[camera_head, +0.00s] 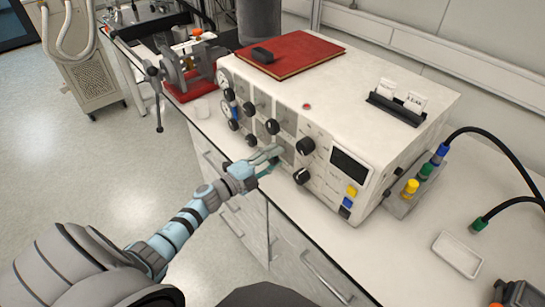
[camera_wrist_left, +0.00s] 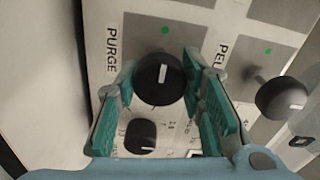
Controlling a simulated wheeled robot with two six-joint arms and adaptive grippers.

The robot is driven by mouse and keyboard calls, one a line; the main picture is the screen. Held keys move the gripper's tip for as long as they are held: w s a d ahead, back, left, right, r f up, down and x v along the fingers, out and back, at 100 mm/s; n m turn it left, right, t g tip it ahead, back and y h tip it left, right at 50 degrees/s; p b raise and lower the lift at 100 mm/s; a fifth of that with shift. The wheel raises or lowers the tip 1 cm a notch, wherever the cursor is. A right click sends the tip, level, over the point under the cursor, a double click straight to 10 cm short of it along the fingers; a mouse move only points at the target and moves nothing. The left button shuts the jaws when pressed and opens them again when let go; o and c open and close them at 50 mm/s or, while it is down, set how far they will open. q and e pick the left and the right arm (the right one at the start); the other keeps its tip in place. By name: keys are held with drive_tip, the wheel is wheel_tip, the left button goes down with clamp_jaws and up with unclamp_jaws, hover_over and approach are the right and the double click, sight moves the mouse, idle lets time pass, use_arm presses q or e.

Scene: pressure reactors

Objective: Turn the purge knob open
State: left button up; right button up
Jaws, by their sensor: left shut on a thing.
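The purge knob (camera_wrist_left: 158,82) is a round black knob with a white mark, beside the "PURGE" label on a grey panel plate. In the left wrist view the mark points nearly straight up and down, slightly tilted. My left gripper (camera_wrist_left: 163,90) has its teal fingers on both sides of the knob and is shut on it. In the head view my left gripper (camera_head: 277,154) reaches the lower front of the white control box (camera_head: 330,130), and its fingers hide the knob there. My right gripper is not in view.
Another black knob (camera_wrist_left: 140,137) sits just below the purge knob, close to the left finger. A further knob (camera_wrist_left: 282,97) is to the right. Gauges and several knobs line the box front. A red book (camera_head: 305,50) lies on top. A white tray (camera_head: 458,254) is at the right.

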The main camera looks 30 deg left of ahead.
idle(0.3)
use_arm(q)
drive_tip(key=o, duration=1.2)
drive_tip(key=shift+d, duration=0.1)
drive_tip(key=v, duration=1.2)
